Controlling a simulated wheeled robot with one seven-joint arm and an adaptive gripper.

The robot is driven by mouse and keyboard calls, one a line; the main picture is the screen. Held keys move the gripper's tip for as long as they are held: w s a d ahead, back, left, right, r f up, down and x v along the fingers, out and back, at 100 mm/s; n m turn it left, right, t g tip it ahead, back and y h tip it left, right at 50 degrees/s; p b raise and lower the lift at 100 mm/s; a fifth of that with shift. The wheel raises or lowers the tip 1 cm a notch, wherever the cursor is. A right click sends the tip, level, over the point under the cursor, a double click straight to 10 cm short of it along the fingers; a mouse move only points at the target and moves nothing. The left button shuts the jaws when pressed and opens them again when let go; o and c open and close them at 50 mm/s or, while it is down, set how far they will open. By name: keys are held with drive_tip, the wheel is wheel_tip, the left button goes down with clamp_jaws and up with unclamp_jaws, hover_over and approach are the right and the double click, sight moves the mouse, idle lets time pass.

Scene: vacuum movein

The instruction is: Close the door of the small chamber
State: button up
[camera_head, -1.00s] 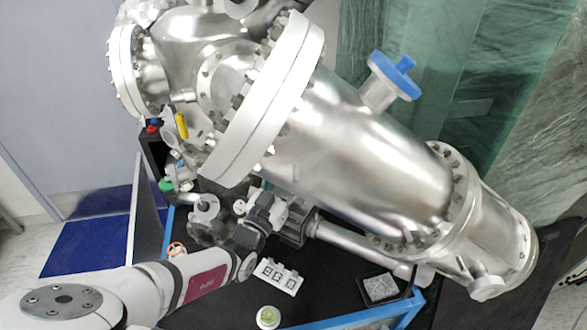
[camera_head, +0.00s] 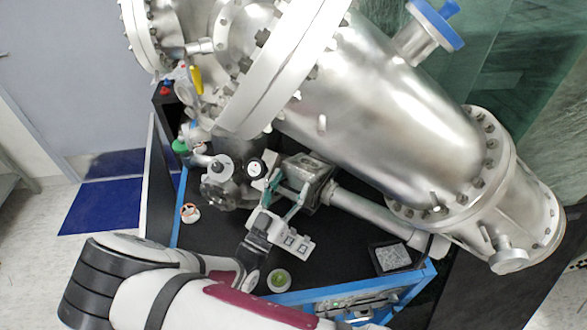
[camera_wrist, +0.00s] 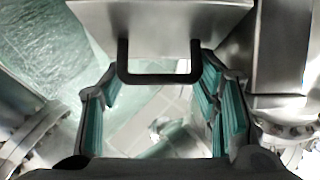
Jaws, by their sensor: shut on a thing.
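The small chamber (camera_head: 308,170) is a grey metal box under the big vessel in the head view. In the wrist view, a flat metal plate (camera_wrist: 160,22), seemingly its door, fills the top centre. A black U-shaped handle (camera_wrist: 160,77) hangs from that plate. My gripper (camera_head: 286,194) is at the front of the chamber, its teal-padded fingers reaching up to it. How far the door stands open cannot be told.
The large steel vessel (camera_head: 380,120) hangs close above. A grey textured square piece (camera_head: 391,256) lies to the right. A steel tube (camera_head: 370,213) runs right from the chamber.

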drive_tip(key=shift+s+d+f+b, duration=0.1)
drive_tip(key=shift+f+b, duration=0.1)
drive_tip(key=shift+f, duration=0.5)
drive_tip(key=shift+s+d+f+b, duration=0.1)
drive_tip(key=shift+f+b, duration=0.1)
drive_tip(key=shift+f, duration=0.45)
drive_tip(key=shift+c, duration=0.5)
drive_tip(key=shift+w+d+f+b, duration=0.15)
drive_tip(key=shift+f+b, duration=0.2)
drive_tip(key=shift+f, duration=1.1)
clamp_jaws()
drive_tip(key=o, duration=1.6)
unclamp_jaws()
drive_tip(key=shift+d+r, duration=0.1)
drive_tip(key=shift+c, duration=0.2)
drive_tip(key=shift+a+r, duration=0.1)
drive_tip(key=shift+a, duration=0.2)
approach(295, 195)
drive_tip(key=s+a+r, duration=0.2)
drive_tip(key=s, duration=0.2)
drive_tip(key=shift+s+a+r, duration=0.3)
drive_tip(key=shift+a+r, duration=0.05)
drive_tip(key=shift+r, duration=0.05)
